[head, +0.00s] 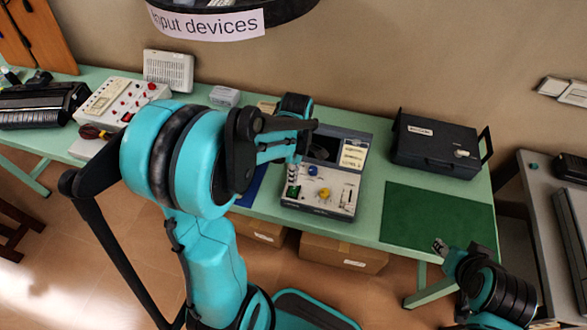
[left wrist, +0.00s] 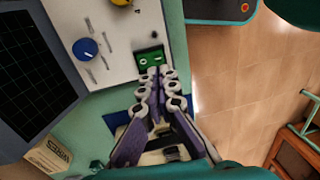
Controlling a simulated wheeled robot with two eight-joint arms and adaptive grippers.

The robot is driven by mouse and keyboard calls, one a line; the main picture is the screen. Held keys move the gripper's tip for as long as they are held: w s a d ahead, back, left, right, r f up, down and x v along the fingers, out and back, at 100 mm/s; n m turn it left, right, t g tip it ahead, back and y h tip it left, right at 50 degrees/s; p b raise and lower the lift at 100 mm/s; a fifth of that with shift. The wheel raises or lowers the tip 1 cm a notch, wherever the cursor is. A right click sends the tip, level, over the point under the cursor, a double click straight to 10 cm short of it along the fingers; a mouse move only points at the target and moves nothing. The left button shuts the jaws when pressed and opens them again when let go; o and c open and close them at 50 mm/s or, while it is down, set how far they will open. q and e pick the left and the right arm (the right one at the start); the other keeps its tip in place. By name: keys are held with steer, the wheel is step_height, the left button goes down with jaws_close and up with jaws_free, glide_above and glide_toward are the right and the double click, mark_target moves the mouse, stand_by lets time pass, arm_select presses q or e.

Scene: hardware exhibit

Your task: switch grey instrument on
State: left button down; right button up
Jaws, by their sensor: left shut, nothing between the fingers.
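The grey instrument (head: 345,198) stands on the green table, with a dark screen, a yellow knob, a blue knob and small levers on its pale panel. In the left wrist view its panel (left wrist: 110,60) fills the upper left. A green switch (left wrist: 150,60) sits at the panel's corner; it also shows in the head view (head: 293,191). My left gripper (left wrist: 161,72) is shut and empty, its fingertips at the lower edge of the switch; I cannot tell whether they touch. In the head view my left gripper (head: 293,174) is over the panel's left side. My right gripper (head: 441,246) is low at the right, its fingers unclear.
A black case (head: 436,143) stands right of the instrument, behind a dark green mat (head: 438,218). A white box with red knobs (head: 120,103) and a black device (head: 40,106) are at the left. Cardboard boxes (head: 343,252) lie under the table.

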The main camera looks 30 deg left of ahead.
mark_target(292, 193)
arm_select(q)
steer(key=f, duration=0.1)
steer(key=f+b, duration=0.1)
steer(key=f, duration=0.3)
steer(key=shift+s+f+b, duration=0.1)
steer(key=shift+s+b, duration=0.2)
steer(key=shift+b, duration=0.05)
steer(key=shift+s+d+f+t, duration=0.1)
steer(key=shift+s+f+t, duration=0.05)
steer(key=shift+f+t, duration=0.2)
steer(key=shift+r, duration=0.1)
steer(key=shift+w, duration=0.2)
steer(key=shift+w+a+r, duration=0.15)
steer(key=shift+w+a, duration=0.05)
steer(key=shift+w, duration=0.4)
